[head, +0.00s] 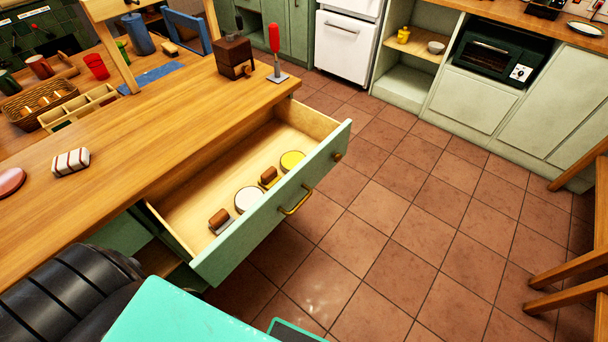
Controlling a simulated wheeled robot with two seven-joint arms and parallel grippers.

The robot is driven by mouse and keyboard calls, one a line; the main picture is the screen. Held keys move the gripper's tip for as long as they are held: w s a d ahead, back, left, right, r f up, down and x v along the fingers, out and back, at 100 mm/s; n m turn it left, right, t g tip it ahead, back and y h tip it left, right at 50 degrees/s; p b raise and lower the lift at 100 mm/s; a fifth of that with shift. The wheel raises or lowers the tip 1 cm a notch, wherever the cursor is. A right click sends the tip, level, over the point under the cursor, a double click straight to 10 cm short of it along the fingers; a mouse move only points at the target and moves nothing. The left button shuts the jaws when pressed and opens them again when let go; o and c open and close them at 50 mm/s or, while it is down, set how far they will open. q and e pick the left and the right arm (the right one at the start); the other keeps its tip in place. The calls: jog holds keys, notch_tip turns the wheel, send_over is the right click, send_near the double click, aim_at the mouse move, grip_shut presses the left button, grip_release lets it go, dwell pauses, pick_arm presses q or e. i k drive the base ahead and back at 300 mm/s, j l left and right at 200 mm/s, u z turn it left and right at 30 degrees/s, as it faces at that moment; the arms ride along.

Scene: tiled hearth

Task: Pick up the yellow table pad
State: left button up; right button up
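A round yellow pad (292,161) with a pale rim lies in the open drawer (180,203), near the drawer's front panel and towards its far end. A brown-and-yellow block (268,178) lies just beside it, and a round white pad (248,199) lies closer to me in the same drawer. Nothing covers the yellow pad. Neither of my grippers is in the head view, so their state cannot be seen.
The green drawer front with its brass handle (295,201) juts out over the tiled floor (400,240). On the wooden counter (150,130) stand a red-handled tool (274,50), a brown box (234,57) and a striped block (70,162). A wooden stool (570,275) is at right.

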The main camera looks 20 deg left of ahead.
aim_at(270, 177)
jog(key=u, duration=1.05)
